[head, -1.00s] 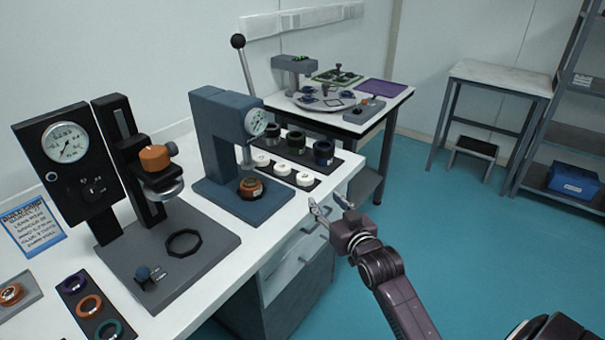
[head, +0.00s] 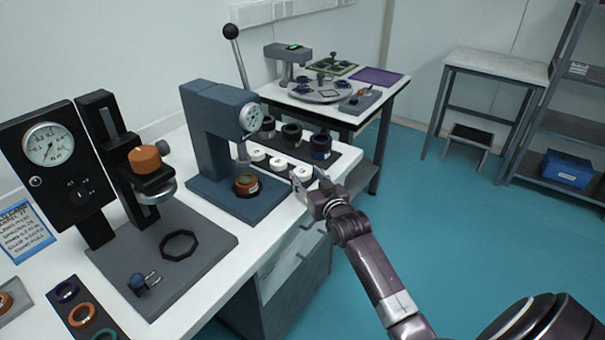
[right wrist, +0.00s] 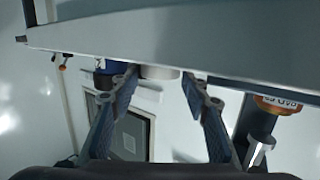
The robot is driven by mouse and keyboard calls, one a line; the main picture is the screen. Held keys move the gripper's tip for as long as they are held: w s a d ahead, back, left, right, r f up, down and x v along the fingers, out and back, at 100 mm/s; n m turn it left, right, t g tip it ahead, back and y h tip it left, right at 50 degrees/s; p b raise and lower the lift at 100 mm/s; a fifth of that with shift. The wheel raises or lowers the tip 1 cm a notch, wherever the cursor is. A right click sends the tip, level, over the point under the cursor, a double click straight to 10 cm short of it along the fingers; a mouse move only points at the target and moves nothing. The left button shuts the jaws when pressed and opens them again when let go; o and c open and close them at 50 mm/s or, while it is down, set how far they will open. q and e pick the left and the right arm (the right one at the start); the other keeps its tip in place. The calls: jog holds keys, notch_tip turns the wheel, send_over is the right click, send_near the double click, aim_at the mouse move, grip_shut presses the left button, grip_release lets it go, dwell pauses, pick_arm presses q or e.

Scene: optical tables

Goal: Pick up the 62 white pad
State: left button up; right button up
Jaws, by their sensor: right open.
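Three white pads stand in a row on a dark strip beside the blue-grey press: one at the far end (head: 256,155), one in the middle (head: 277,162) and one at the near end (head: 302,170). I cannot read their numbers. My right gripper (head: 309,177) is open at the near-end pad and partly hides it. In the right wrist view, the open fingers (right wrist: 166,88) have a pale round piece (right wrist: 160,72) between and beyond their tips, apparently a white pad. They do not grip it. My left gripper is not in view.
The press (head: 212,130) holds an orange-brown ring (head: 246,184) close left of the pads. Dark jars, the nearest blue (head: 321,147), stand behind them. The black gauge stand (head: 50,165) is at left. Blue floor (head: 440,220) is clear at right.

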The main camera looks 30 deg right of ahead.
aim_at(303, 172)
jog(key=x, duration=0.3)
jog(key=shift+w+f, duration=0.15)
jog(key=shift+f, duration=0.05)
jog(key=shift+c, duration=0.7)
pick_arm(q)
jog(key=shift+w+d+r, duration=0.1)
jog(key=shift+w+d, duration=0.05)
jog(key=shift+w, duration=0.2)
pick_arm(e)
jog(key=c, duration=0.7)
jog(key=shift+r, duration=0.1)
